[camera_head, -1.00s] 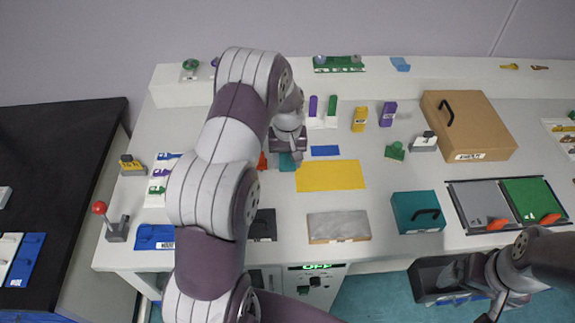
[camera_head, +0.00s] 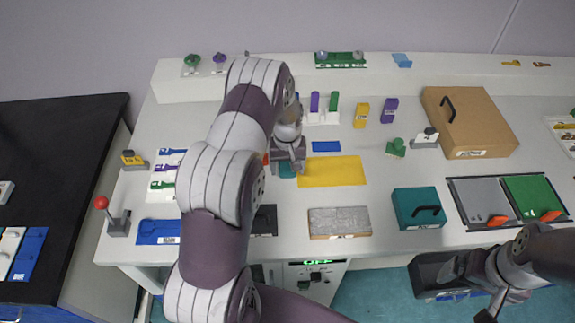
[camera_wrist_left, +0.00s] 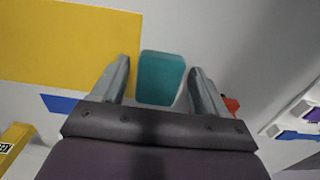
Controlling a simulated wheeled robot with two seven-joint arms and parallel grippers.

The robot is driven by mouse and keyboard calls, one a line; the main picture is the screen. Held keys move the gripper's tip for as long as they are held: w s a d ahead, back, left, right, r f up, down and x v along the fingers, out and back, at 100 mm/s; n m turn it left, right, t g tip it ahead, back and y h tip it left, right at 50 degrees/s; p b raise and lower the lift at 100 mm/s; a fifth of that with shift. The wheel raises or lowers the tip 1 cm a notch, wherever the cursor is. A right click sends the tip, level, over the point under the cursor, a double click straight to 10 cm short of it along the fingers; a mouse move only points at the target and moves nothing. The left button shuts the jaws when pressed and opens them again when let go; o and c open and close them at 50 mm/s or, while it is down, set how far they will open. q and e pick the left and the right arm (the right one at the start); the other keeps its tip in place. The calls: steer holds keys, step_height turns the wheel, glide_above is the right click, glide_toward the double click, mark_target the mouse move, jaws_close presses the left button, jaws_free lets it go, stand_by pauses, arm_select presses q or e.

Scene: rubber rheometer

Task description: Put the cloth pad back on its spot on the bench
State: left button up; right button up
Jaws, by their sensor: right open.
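The cloth pad appears to be the small teal block (camera_head: 287,171). It sits between the fingers of my left gripper (camera_head: 287,167), just left of a flat yellow area (camera_head: 335,171) on the bench. In the left wrist view the teal pad (camera_wrist_left: 162,78) lies between the two fingertips (camera_wrist_left: 160,70), with narrow gaps seeming to show beside it. My right gripper (camera_head: 470,275) is open, low at the right in front of the bench.
A flat blue rectangle (camera_head: 326,147) lies behind the yellow area. A grey slab (camera_head: 339,222) and a teal box with a handle (camera_head: 418,208) stand near the front. Yellow (camera_head: 362,114) and purple (camera_head: 389,110) blocks stand further back. A red-knobbed lever (camera_head: 118,222) is at the left.

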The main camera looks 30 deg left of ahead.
mark_target(288, 168)
arm_select(q)
steer(key=shift+r+p, duration=0.3)
steer(key=shift+r, duration=0.1)
step_height(288, 168, up, 12)
steer(key=b, duration=0.2)
steer(key=s+d+r+m, duration=0.1)
steer(key=s+d+m, duration=0.2)
steer(key=s, duration=0.6)
steer(key=s+d+r+m+t, duration=0.1)
steer(key=s+d+r+m, duration=0.1)
steer(key=s+d, duration=0.6)
steer(key=shift+s+d+m, duration=0.3)
steer(key=shift+s+m, duration=0.5)
steer(key=shift+s, duration=0.25)
